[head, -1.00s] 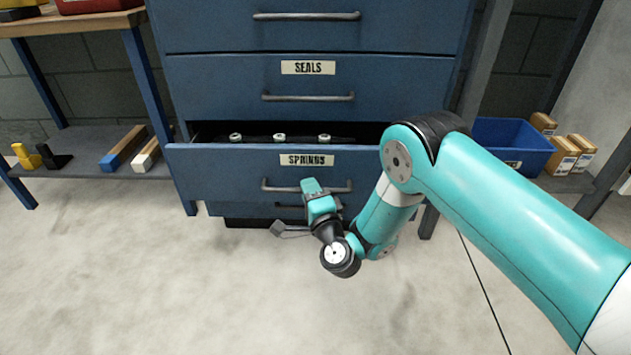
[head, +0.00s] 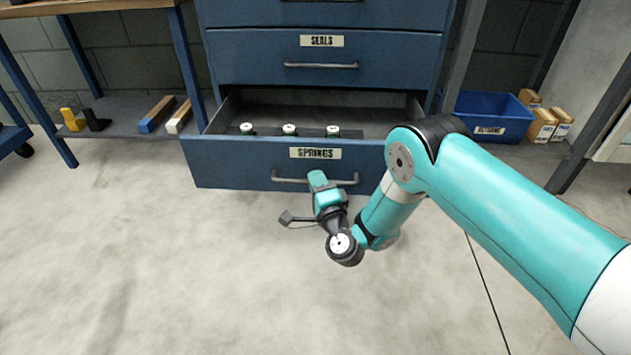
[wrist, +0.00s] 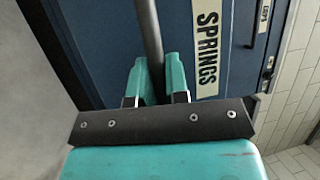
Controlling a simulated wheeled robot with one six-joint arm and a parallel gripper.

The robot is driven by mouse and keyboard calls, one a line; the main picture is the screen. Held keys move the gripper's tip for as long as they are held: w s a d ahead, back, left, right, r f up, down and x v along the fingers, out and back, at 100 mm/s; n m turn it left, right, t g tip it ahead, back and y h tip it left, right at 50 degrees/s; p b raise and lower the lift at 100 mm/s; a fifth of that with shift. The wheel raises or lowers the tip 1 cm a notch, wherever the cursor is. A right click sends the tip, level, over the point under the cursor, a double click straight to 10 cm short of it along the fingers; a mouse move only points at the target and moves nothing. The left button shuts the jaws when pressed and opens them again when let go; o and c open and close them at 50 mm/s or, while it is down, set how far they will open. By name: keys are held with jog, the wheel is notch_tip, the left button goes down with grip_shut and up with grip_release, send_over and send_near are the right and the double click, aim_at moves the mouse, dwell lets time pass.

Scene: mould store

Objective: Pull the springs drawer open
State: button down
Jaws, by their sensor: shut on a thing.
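The springs drawer (head: 230,165) is a blue drawer with a SPRINGS label, pulled well out of the cabinet in the head view. Several white-topped pieces stand in a row inside it. Its grey bar handle (head: 353,182) runs along the front; the handle also shows in the wrist view (wrist: 149,35). My gripper (head: 317,178) is at the handle's middle. In the wrist view its two teal fingers (wrist: 154,82) are shut on the bar, one on each side. The fingertips are partly hidden in the head view.
The closed SEALS drawer (head: 240,58) is above. A shelf at left holds blue (head: 156,114) and white blocks. A blue bin (head: 490,108) and small boxes (head: 543,124) stand at right. The floor in front is clear.

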jog(key=shift+a, duration=0.15)
jog(key=c, duration=1.4)
grip_release()
jog(key=shift+s, duration=0.15)
jog(key=p+v, duration=1.7)
jog(key=p, duration=0.4)
jog(key=shift+p, duration=0.35)
